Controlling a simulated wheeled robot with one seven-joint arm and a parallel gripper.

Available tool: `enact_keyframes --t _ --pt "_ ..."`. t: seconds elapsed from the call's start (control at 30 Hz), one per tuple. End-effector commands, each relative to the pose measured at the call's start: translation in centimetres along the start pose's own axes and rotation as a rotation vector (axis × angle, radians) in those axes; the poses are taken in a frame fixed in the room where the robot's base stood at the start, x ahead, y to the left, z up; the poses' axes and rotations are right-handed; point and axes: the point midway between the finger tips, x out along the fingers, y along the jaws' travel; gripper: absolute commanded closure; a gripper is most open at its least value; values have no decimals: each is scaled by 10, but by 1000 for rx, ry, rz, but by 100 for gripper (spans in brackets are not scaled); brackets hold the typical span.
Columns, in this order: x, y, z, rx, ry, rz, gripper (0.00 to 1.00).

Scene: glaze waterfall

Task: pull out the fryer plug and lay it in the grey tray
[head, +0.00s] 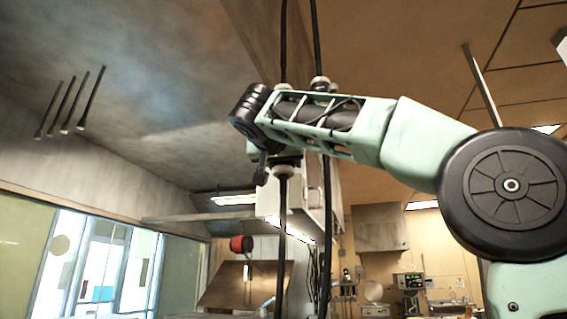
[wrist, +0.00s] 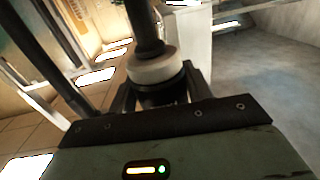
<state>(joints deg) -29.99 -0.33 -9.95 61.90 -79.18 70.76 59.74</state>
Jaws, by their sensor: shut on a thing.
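My gripper (head: 284,159) is raised high in the head view. In the wrist view its two dark fingers (wrist: 164,92) are shut around the dark body of a plug with a pale collar (wrist: 155,66). A black cable runs out of that collar. The grey tray is not in view.
Two black cables come from above, with pale-collared fittings (head: 320,83) just above my arm. Another dark cable (head: 326,210) hangs close to the right of the held one. A pale hood (head: 297,200) and equipment (head: 409,283) stand behind. Several dark rods (head: 92,98) hang at left.

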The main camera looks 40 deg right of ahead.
Motion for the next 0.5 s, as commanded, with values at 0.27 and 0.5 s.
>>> enact_keyframes --t 0.27,0.5 --pt "0 0 1 0 1 0 87" --pt "0 0 6 1 1 0 87"
